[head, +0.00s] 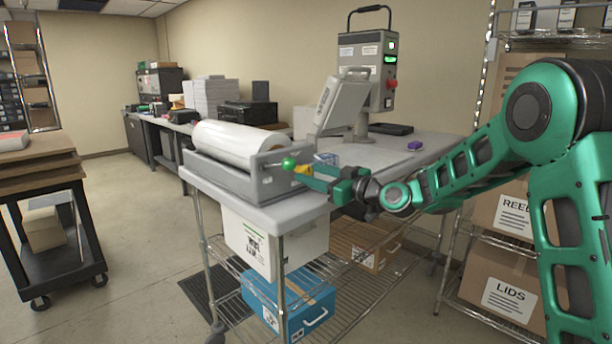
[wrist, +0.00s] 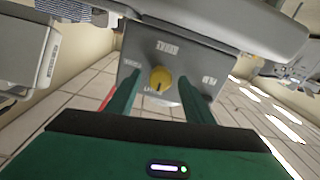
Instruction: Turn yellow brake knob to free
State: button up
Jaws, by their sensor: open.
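The yellow brake knob (wrist: 160,79) is on a grey end plate (wrist: 165,55) with small labels around it that are too small and turned to read surely. A dark mark on the knob points toward the lower label in the wrist view. In the head view the knob (head: 302,169) shows as a small yellow piece at the right end of the roll holder (head: 262,180). My gripper (wrist: 158,84) is open, with one green finger on each side of the knob. I cannot tell whether either finger touches it. My gripper also shows in the head view (head: 312,178).
A white film roll (head: 235,143) lies in the holder, with a green ball (head: 289,163) beside the knob. The holder sits on a grey wire-shelf cart (head: 290,215). A grey machine (head: 365,75) stands behind, and a purple block (head: 414,145) lies on the top.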

aim_at(309, 173)
jog(key=shift+x, duration=1.55)
jog(key=c, duration=1)
jog(key=shift+c, duration=0.2)
